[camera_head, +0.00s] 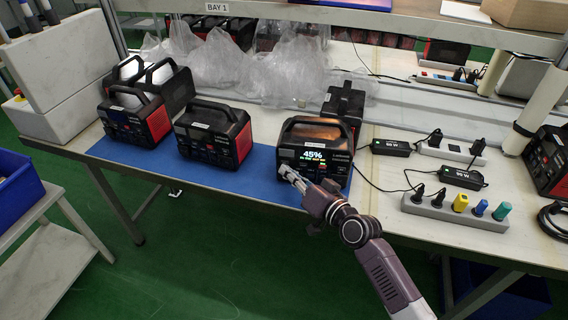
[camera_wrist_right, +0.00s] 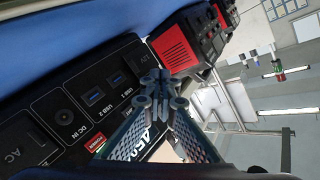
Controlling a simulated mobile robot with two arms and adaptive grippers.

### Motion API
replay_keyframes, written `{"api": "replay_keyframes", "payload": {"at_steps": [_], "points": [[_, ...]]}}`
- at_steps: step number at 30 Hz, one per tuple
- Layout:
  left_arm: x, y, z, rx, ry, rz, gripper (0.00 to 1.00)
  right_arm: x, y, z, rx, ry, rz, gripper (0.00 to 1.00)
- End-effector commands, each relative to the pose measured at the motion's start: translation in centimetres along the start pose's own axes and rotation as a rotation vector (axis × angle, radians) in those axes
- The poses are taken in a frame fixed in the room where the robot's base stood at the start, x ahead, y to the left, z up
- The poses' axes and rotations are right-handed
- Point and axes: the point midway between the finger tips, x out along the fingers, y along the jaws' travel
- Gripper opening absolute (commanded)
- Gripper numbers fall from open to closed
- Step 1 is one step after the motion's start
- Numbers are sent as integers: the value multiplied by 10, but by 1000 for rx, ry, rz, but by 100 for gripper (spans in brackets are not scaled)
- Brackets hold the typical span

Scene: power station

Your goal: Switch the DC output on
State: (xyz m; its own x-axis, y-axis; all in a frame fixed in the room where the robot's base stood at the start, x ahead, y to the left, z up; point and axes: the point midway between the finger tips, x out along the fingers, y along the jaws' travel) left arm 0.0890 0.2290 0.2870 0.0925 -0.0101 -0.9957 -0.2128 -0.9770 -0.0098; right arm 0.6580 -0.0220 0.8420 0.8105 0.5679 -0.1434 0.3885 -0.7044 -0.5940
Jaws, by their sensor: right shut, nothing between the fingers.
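The power station with the lit display (camera_head: 315,155), reading 45%, stands on the blue mat at the right of the row. Its dark front panel (camera_wrist_right: 68,125) fills the left of the right wrist view, with AC, DC IN, USB 1, USB 2 and 12V labels. My right gripper (camera_head: 287,172) is shut and empty at the lower left of this front. Its fingertips (camera_wrist_right: 162,86) show close to the panel in the wrist view; I cannot tell whether they touch. The fingers hide part of the panel, and I cannot make out a DC switch. My left gripper is not in view.
Two more power stations, one in the middle (camera_head: 213,133) and one at left (camera_head: 135,117), stand on the blue mat (camera_head: 240,180). A power strip (camera_head: 455,212) with several plugs and black adapters (camera_head: 391,147) lie at right.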

Motion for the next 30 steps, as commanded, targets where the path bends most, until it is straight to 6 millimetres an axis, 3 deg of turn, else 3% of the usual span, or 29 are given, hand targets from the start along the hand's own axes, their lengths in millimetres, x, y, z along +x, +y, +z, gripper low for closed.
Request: {"api": "replay_keyframes", "payload": {"at_steps": [24,30], "points": [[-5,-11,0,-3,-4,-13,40,-7,-5,6,0,-1,0,0],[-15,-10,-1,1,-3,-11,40,-17,-14,11,1,-1,0,0]]}}
